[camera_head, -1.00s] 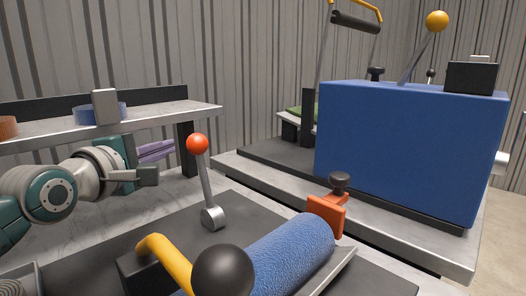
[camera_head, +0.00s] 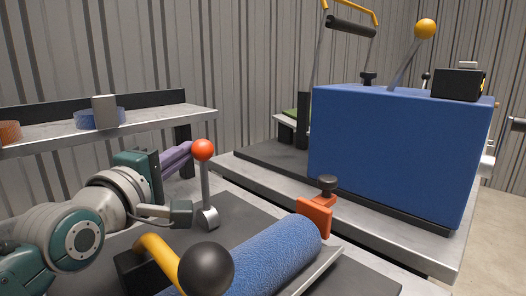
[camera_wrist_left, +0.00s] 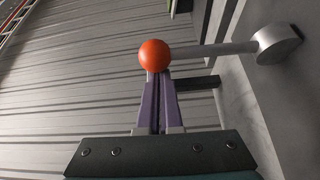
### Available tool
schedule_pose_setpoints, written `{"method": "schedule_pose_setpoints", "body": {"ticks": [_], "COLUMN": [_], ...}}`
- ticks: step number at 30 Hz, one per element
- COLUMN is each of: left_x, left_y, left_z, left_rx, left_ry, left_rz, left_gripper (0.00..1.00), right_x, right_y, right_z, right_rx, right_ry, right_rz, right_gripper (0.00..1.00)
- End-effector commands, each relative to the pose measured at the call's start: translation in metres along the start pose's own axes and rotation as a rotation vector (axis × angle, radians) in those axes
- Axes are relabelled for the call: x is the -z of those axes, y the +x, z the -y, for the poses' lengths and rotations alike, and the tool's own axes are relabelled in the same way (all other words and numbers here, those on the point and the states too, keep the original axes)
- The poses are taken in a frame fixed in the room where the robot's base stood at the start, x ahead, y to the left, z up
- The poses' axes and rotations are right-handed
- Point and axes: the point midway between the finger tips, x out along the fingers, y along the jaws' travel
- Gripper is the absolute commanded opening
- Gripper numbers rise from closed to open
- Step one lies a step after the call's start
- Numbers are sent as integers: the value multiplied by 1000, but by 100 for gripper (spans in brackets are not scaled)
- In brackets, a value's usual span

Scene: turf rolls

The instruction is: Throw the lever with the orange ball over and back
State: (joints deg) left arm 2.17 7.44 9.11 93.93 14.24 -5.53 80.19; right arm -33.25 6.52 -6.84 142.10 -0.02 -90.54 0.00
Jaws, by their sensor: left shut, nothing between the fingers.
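The orange ball (camera_head: 204,150) tops a grey metal lever (camera_head: 206,185) that stands close to upright on a round hub (camera_head: 208,217) on the dark bench plate. My left gripper (camera_head: 189,148) comes in from the left, its purple fingers shut and empty. Their tips are at the left side of the ball in the head view. In the left wrist view, the shut fingertips (camera_wrist_left: 158,76) meet the near side of the ball (camera_wrist_left: 154,55), and the lever runs right to its hub (camera_wrist_left: 277,43). I cannot tell for sure whether they touch. My right gripper is out of view.
A blue roll (camera_head: 268,258), a yellow handle (camera_head: 160,258) with a black knob (camera_head: 206,269) and an orange clamp (camera_head: 315,217) are in front. A blue box (camera_head: 385,155) with a yellow-ball lever (camera_head: 425,28) stands right. A shelf (camera_head: 150,120) runs behind my left arm.

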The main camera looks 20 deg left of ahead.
Motion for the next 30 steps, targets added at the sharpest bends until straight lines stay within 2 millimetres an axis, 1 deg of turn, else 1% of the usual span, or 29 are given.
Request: {"method": "schedule_pose_setpoints", "body": {"ticks": [1,3,10,21,23,26,30], "left_x": [-8,-14,-16,-16,-15,-15,-13], "left_y": [-5,-8,-9,-9,-8,-8,-7], "left_z": [-5,-5,-2,-5,-9,-24,-56], "left_rx": [-1,-2,-4,-4,-5,-7,-10], "left_ry": [8,10,12,11,11,9,9], "left_rz": [2,2,2,1,1,0,-1], "left_gripper": [0,0,0,0,0,0,0], "right_x": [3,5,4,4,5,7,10], "right_y": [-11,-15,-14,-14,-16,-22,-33], "right_z": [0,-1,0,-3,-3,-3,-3], "right_rx": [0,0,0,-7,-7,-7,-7], "right_ry": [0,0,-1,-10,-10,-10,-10], "right_rz": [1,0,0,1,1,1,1], "right_gripper": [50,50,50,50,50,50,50]}}
